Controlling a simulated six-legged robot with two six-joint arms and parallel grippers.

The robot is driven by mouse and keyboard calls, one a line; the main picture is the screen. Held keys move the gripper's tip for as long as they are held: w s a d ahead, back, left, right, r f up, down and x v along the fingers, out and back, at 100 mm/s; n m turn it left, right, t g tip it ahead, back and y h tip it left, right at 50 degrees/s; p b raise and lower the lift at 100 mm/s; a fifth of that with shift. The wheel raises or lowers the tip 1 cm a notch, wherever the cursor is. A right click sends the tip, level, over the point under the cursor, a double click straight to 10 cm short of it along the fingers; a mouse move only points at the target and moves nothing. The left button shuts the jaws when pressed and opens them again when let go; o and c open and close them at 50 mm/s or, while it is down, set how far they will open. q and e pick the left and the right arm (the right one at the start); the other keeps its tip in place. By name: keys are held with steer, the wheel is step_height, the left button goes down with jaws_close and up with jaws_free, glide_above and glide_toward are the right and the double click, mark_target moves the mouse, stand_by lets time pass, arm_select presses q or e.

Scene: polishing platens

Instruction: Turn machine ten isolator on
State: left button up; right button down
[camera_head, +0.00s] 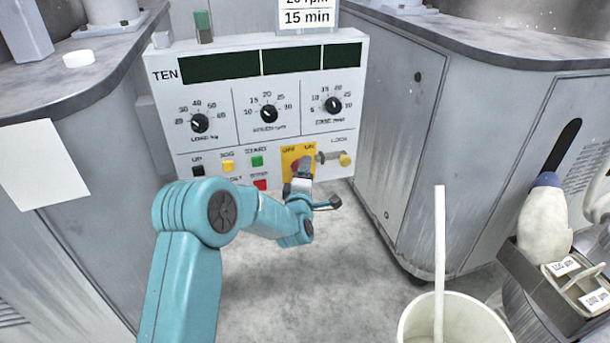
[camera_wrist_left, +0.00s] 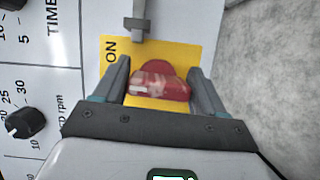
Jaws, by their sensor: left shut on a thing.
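Machine ten's panel (camera_head: 350,60) carries the label TEN. Its isolator has a yellow plate (camera_head: 288,152) marked OFF on the left and ON on the right, below the dials. My left gripper (camera_head: 303,168) is in front of the plate and hides part of it. In the left wrist view the red isolator handle (camera_wrist_left: 160,86) lies between the two fingers of my left gripper (camera_wrist_left: 165,90), which is shut on it. The ON mark (camera_wrist_left: 112,52) shows on the yellow plate there; OFF is hidden. My right gripper is not in view.
A white bin (camera_head: 455,318) with a stick stands at the lower right, beside a labelled box (camera_head: 535,268). Grey floor (camera_head: 345,260) is clear below the panel.

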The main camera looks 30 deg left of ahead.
arm_select(q)
steer(key=m+g+p, duration=0.1)
steer(key=m, duration=0.1)
steer(key=shift+r+m, duration=0.1)
steer(key=shift+m, duration=0.2)
steer(key=shift+m+g+p, duration=0.6)
steer(key=shift+m+p, duration=0.4)
steer(key=shift+p, duration=0.05)
steer(key=shift+d+m+g+p, duration=0.1)
steer(key=shift+m+g+p, duration=0.2)
steer(key=shift+m+p, duration=0.5)
steer(key=shift+c, duration=0.2)
steer(key=shift+f+m+p, duration=0.25)
steer(key=shift+m+p, duration=0.15)
steer(key=shift+p, duration=0.15)
steer(key=shift+d+f+g, duration=0.1)
steer(key=shift+g, duration=0.2)
steer(key=o, duration=1)
steer(key=shift+f, duration=0.1)
steer(key=shift+r, duration=0.25)
steer(key=shift+s, duration=0.1)
